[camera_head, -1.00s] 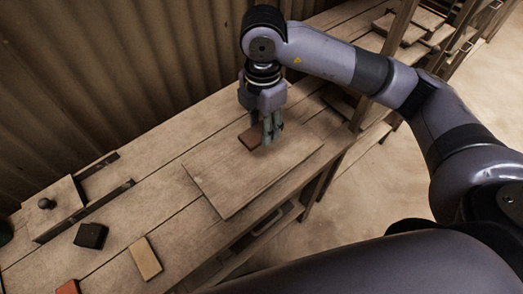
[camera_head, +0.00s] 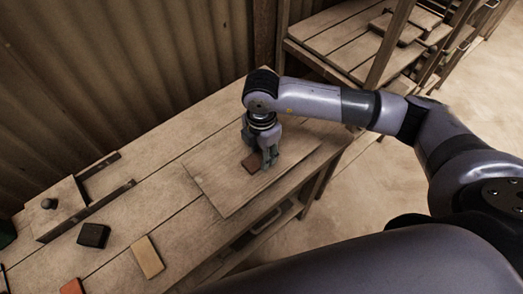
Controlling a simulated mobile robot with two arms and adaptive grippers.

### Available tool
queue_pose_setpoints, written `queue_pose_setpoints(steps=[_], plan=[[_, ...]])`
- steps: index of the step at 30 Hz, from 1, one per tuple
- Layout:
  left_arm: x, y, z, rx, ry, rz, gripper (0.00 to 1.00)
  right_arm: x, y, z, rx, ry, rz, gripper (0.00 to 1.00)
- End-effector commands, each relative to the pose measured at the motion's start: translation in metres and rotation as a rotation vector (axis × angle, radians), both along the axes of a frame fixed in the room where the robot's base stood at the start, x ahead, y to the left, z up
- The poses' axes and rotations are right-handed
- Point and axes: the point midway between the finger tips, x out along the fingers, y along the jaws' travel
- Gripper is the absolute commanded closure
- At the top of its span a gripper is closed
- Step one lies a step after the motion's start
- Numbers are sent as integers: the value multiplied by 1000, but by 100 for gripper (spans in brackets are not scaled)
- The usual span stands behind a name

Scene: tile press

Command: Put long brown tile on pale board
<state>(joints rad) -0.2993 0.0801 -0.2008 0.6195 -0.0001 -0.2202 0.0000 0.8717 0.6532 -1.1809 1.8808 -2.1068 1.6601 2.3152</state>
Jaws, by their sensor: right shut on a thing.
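The brown tile (camera_head: 252,162) is at my right gripper (camera_head: 265,164), which points down over the pale board (camera_head: 225,190). My right gripper is shut on the tile. The tile appears at or very close to the board's surface; I cannot tell whether it touches. The fingers cover part of the tile. The pale board lies flat on the wooden bench. My left gripper is not in view.
On the bench (camera_head: 150,215) lie a dark block (camera_head: 93,235), a tan tile (camera_head: 147,257) and an orange-red tile (camera_head: 72,287). A wooden press-like fixture with rails (camera_head: 60,207) stands at the left. A corrugated wall (camera_head: 120,70) runs behind. Shelves (camera_head: 340,40) stand at the back right.

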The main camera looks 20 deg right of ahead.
Motion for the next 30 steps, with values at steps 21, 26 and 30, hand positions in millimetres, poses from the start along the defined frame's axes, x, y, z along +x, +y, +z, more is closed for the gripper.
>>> queue_pose_setpoints(steps=[21,26,30], plan=[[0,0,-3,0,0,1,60,0,0,-2,0,0,0,42],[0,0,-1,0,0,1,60,1,0,5,1,-2,0,42],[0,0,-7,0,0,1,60,1,0,28,2,-5,0,42]])
